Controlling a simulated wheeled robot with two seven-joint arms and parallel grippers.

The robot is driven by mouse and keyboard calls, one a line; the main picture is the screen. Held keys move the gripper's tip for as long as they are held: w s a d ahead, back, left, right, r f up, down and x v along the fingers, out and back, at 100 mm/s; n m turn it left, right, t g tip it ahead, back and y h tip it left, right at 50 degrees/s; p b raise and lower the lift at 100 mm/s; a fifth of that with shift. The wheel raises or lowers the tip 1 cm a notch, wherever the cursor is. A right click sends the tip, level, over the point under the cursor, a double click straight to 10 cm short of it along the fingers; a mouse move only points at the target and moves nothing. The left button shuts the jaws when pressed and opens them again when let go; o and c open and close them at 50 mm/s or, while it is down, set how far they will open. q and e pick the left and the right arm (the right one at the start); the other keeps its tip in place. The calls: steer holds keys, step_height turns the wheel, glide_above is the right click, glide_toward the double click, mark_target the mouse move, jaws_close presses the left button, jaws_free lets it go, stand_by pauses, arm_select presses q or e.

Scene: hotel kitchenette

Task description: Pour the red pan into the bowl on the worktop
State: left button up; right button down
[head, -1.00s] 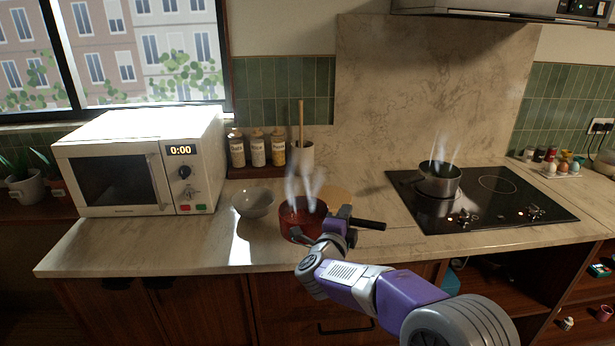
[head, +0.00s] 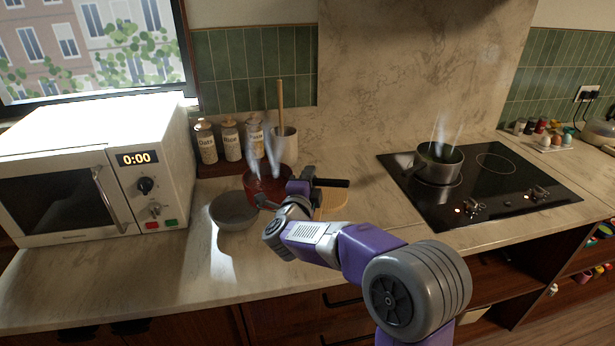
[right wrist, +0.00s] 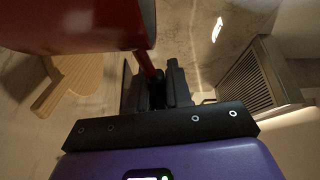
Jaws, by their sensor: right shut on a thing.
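The red pan (head: 262,190) has a black handle and steam rises from it. In the head view it shows just right of and beyond the grey bowl (head: 236,218), which stands upright on the worktop. My right gripper (head: 303,190) is shut on the pan's handle. In the right wrist view the pan (right wrist: 75,28) fills the top left, and its handle runs between the fingers (right wrist: 152,88). The pan looks upright and above the worktop. Its contents are hidden. My left gripper is not in view.
A round wooden board (head: 334,203) lies behind my arm. The microwave (head: 75,185) stands left of the bowl; labelled jars (head: 231,141) and a utensil crock (head: 286,147) stand behind. A steaming pot (head: 439,166) sits on the hob (head: 520,200). Worktop in front of the bowl is clear.

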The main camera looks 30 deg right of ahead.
steer(key=shift+w+a+r+n+t+h+p, duration=0.15)
steer(key=shift+a+r+n+t+p, duration=0.15)
steer(key=shift+r+n+p, duration=0.6)
steer(key=shift+w+a+r+n+t+h+p, duration=0.1)
steer(key=shift+a+r+n+t+p, duration=0.15)
steer(key=shift+r+n+p, duration=0.6)
steer(key=shift+w+a+r+n+t+h+p, duration=0.15)
steer(key=shift+r+n+t+p, duration=0.25)
steer(key=shift+r+p, duration=0.95)
steer(key=shift+a+r+n+t+p, duration=0.45)
steer(key=shift+a+r+n+p, duration=0.35)
steer(key=shift+n+p, duration=0.4)
steer(key=w+a+n+t+y+p, duration=0.3)
steer(key=a+n+y, duration=0.3)
steer(key=a+n, duration=0.4)
steer(key=w+a+n+t+y+p, duration=0.3)
steer(key=a+n, duration=0.7)
steer(key=n, duration=0.5)
steer(key=shift+w+a+r+y+p, duration=0.15)
steer(key=shift+a+r+y+p, duration=0.35)
steer(key=shift+y, duration=0.9)
steer(key=shift+f, duration=0.2)
